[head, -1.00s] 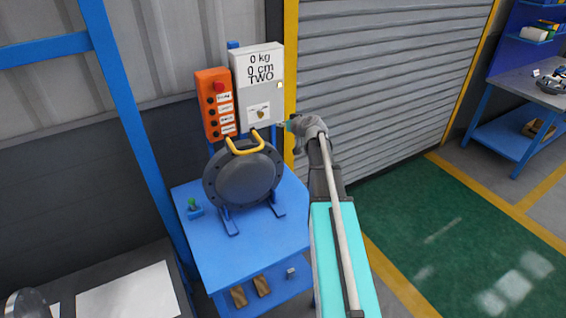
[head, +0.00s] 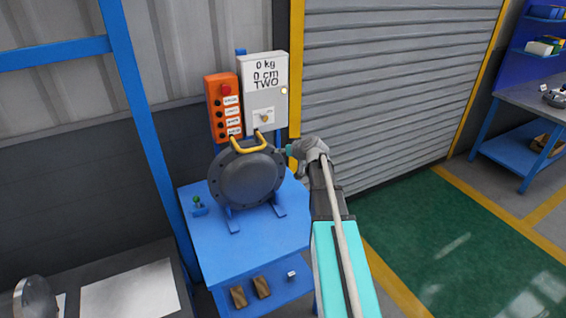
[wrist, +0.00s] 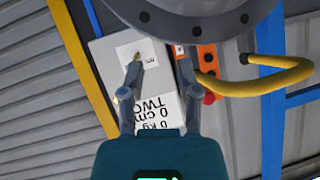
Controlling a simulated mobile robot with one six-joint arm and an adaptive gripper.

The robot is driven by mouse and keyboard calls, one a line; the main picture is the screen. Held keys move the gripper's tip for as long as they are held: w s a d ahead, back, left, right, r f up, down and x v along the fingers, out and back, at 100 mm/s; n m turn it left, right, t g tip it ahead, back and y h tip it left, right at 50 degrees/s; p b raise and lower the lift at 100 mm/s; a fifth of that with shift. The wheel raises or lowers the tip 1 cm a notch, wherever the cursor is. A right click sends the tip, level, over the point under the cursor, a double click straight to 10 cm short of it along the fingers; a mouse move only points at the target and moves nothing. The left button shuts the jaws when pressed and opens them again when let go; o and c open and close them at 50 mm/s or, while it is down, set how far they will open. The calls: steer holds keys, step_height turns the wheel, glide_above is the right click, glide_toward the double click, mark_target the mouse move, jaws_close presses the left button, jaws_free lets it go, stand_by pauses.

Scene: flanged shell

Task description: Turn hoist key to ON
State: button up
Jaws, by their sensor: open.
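The hoist key (head: 265,117) is a small brass-coloured piece on a white label, low on the grey control box (head: 253,98). The box reads "0 kg, 0 cm, TWO". In the wrist view, which shows the box upside down, the key (wrist: 138,57) appears near the tip of the left finger. I cannot tell whether they touch. My gripper (wrist: 160,70) is open, its two fingers spread in front of the box, with nothing seen between them. In the head view my gripper (head: 286,150) is below and right of the key; its fingers are hardly visible there.
A dark flanged shell (head: 246,180) with a yellow handle (head: 248,144) stands on a blue table (head: 205,240) just below the box. An orange button pendant (head: 223,106) hangs left of the box. A yellow post (head: 294,70) and roller shutter (head: 390,80) are at right.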

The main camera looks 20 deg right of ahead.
steer(key=shift+s+a+f+g, duration=0.15)
steer(key=shift+s+a+f, duration=0.25)
steer(key=shift+a, duration=0.15)
steer(key=shift+s+a+f+g, duration=0.15)
steer(key=shift+s+a+f, duration=0.25)
steer(key=shift+a, duration=0.15)
steer(key=shift+a, duration=0.1)
steer(key=s+a+f+n+g+b, duration=0.1)
steer(key=s+a+f+g, duration=0.25)
steer(key=s+a, duration=0.3)
steer(key=s+a+f+g+b, duration=0.2)
steer(key=s+a+f, duration=0.3)
steer(key=a, duration=0.3)
steer(key=s+a+f+g+h+b, duration=0.1)
steer(key=s+a+f+g, duration=0.1)
steer(key=s, duration=0.5)
steer(key=s+a+f+g+h, duration=0.2)
steer(key=s+a+g, duration=0.1)
steer(key=s, duration=0.5)
steer(key=shift+a+f+m+g+b, duration=0.3)
steer(key=shift+g+b, duration=0.05)
steer(key=shift+b, duration=0.05)
